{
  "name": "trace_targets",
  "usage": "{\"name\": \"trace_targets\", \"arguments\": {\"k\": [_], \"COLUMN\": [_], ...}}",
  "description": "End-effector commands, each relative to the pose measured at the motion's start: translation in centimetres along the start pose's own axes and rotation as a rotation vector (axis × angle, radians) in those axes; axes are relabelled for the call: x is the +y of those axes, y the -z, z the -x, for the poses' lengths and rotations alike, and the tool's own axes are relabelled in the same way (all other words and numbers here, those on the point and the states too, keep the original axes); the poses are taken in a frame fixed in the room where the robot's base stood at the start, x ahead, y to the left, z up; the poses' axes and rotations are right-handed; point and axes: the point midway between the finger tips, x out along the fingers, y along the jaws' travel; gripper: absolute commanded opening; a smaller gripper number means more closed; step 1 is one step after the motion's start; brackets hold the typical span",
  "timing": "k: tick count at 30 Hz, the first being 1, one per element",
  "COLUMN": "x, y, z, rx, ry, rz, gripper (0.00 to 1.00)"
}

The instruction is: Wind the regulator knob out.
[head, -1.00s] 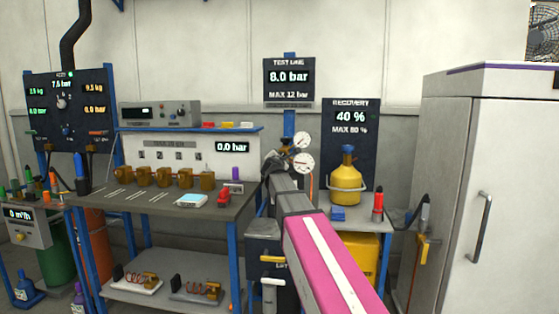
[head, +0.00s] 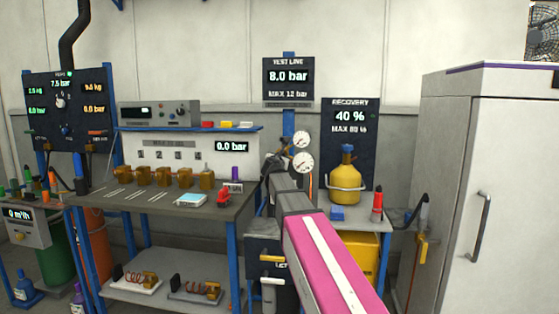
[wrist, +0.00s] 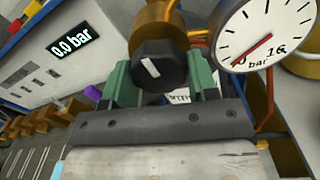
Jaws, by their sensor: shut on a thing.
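The regulator knob (wrist: 158,68) is black with a white mark on its face, and it sits on a brass body (wrist: 157,20) in the wrist view. My gripper (wrist: 160,82) is shut on the knob, with a green finger on each side of it. In the head view my gripper (head: 277,163) is at the regulator, and my arm hides most of the knob. A round gauge (wrist: 262,33) is right of the knob in the wrist view. Two gauges (head: 303,161) show in the head view. The test line display (head: 289,78) reads 8.0 bar.
A workbench (head: 150,208) with several brass parts stands to the left. A yellow recovery cylinder (head: 346,180) stands close to the right of the gauges. A red bottle (head: 377,205) and a tall grey cabinet (head: 500,190) are further right.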

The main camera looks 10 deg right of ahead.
Motion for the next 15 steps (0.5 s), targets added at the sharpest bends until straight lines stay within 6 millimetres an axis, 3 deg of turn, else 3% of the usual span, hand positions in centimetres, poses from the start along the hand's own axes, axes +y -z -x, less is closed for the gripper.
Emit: {"name": "trace_targets", "arguments": {"k": [11,12,14,15], "x": [-0.05,-0.05,-0.05,-0.05], "y": [0.1,0.09,0.08,0.07], "z": [0.09,0.09,0.08,0.07], "rx": [0.001,0.001,0.001,0.001], "ry": [0.001,0.001,0.001,0.001], "rz": [0.007,0.007,0.007,0.007], "gripper": [0.3,0.63,0.79,0.79]}}
